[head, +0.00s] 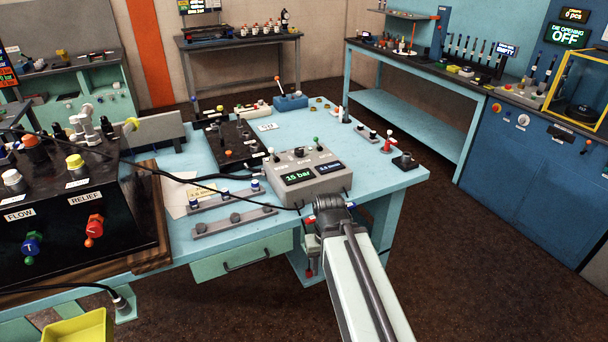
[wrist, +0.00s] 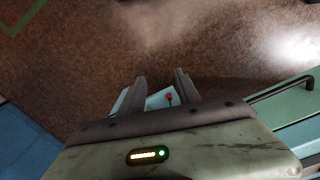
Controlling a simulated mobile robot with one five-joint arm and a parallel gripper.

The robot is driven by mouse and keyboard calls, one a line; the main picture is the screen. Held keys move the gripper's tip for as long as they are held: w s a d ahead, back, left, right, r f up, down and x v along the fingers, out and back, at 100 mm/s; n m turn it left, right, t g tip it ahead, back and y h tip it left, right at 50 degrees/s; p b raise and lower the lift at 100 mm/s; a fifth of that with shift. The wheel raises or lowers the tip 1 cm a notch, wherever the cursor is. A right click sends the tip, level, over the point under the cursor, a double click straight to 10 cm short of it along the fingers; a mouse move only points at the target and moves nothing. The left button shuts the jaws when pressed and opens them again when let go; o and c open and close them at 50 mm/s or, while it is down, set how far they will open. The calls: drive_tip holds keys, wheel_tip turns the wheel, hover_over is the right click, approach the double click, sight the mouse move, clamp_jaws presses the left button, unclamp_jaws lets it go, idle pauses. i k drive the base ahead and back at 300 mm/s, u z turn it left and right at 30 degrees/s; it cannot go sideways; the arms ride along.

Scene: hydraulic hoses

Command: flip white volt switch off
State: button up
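A grey control box (head: 305,178) with a lit "15 bar" display sits at the table's front right. My gripper (wrist: 160,82) points down at the table's front edge, in front of the box. Its two fingers are apart. Between them, lower down, shows a light blue surface with a small red-tipped part (wrist: 169,98); nothing appears held. In the head view my wrist hides most of the gripper.
The light blue table (head: 245,240) has a drawer with a dark handle (wrist: 282,88). A black hose (head: 180,178) crosses to the box from a FLOW and RELIEF panel (head: 85,215). Brown floor (head: 480,260) is open to the right.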

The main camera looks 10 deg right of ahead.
sight(271, 149)
drive_tip(key=u, duration=3.2)
drive_tip(key=k, duration=0.45)
drive_tip(key=z, duration=1.3)
